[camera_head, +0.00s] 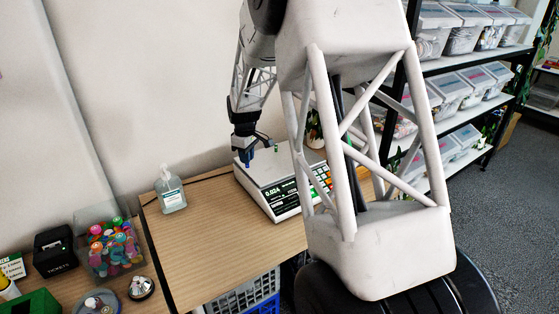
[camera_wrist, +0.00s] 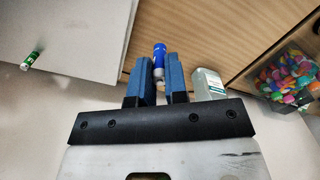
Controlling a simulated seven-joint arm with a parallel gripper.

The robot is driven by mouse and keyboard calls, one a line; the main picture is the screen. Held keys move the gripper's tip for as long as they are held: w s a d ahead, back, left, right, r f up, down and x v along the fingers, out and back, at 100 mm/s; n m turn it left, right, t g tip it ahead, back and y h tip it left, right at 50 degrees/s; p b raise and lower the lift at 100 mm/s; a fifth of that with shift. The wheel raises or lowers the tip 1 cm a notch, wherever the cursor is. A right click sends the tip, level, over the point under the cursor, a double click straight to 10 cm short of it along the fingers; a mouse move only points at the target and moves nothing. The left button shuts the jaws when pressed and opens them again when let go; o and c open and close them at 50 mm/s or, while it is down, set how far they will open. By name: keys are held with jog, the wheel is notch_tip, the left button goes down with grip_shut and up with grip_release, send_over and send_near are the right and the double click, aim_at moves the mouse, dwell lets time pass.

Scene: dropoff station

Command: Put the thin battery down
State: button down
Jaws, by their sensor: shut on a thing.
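A blue battery with a pale end (camera_wrist: 159,58) is held between the blue fingers of my gripper (camera_wrist: 158,80) in the wrist view. In the head view my gripper (camera_head: 245,152) points down at the left side of the white scale (camera_head: 289,211), with the battery's blue tip low between the fingers. I cannot tell whether the battery touches the plate. A green battery (camera_wrist: 30,60) lies apart on the scale's plate (camera_wrist: 75,25); it also shows small in the head view (camera_head: 276,149).
The scale stands on a wooden table (camera_head: 205,255); its display reads about 0.024. A sanitizer bottle (camera_head: 171,190) stands left of the scale. A clear bin of colourful items (camera_head: 110,248) and a black ticket box (camera_head: 55,250) are further left. Shelves with bins (camera_head: 465,90) stand at right.

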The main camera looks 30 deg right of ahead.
jog(key=s+d+m, duration=0.3)
jog(key=s+d, duration=0.4)
jog(key=d, duration=0.4)
jog(key=f, duration=0.5)
jog(key=shift+w+a+f, duration=0.1)
jog(key=shift+w+a, duration=0.05)
jog(key=shift+a, duration=0.1)
send_over(277, 166)
jog(key=shift+s+a+f, duration=0.25)
jog(key=shift+s+f, duration=0.2)
jog(key=shift+f, duration=0.25)
jog(key=shift+w, duration=0.1)
jog(key=shift+w+d, duration=0.1)
jog(key=shift+w, duration=0.1)
jog(key=shift+w+f, duration=0.1)
jog(key=shift+f, duration=1.7)
